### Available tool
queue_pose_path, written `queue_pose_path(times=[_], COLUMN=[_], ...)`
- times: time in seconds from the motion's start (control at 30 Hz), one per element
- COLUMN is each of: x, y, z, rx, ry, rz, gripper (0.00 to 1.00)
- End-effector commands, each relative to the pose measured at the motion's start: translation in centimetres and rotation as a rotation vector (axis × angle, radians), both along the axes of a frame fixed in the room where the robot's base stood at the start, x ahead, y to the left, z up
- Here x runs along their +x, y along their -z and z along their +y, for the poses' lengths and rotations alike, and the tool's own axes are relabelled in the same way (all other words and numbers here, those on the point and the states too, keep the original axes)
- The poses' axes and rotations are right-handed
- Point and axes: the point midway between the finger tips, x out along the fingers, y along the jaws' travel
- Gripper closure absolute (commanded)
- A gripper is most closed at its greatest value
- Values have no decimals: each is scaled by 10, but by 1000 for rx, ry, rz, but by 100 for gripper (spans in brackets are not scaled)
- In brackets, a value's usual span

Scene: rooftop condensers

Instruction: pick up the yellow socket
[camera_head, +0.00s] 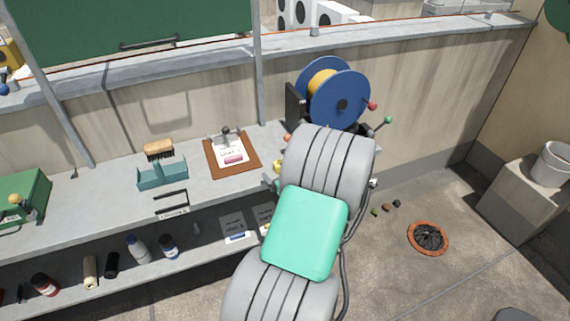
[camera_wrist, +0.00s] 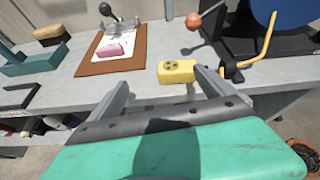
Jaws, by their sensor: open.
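The yellow socket (camera_wrist: 177,71) is a small block with dark holes in its upper face. It sits on the grey shelf top near the front edge in the wrist view. My gripper (camera_wrist: 160,80) is open, with its two fingers spread on either side of the view and the socket beyond them, closer to the right finger. Nothing is between the fingertips that I can make out. In the head view my arm covers most of the gripper, and only a bit of yellow (camera_head: 278,167) shows beside the arm.
A brown clipboard (camera_wrist: 92,68) lies left of the socket. A blue cable reel (camera_head: 340,92) stands behind, with a red-knobbed lever (camera_wrist: 193,22) and a yellow handle (camera_wrist: 262,45) near the socket's right. A teal brush holder (camera_head: 162,172) is further left. A lower shelf holds bottles (camera_head: 138,249).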

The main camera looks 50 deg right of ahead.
Motion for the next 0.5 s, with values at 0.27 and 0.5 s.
queue_pose_path(times=[0.27, 0.5], x=[4, 33], y=[12, 25], z=[-33, -58], rx=[72, 70], ry=[105, 103], rz=[-90, -87], gripper=[6, 6])
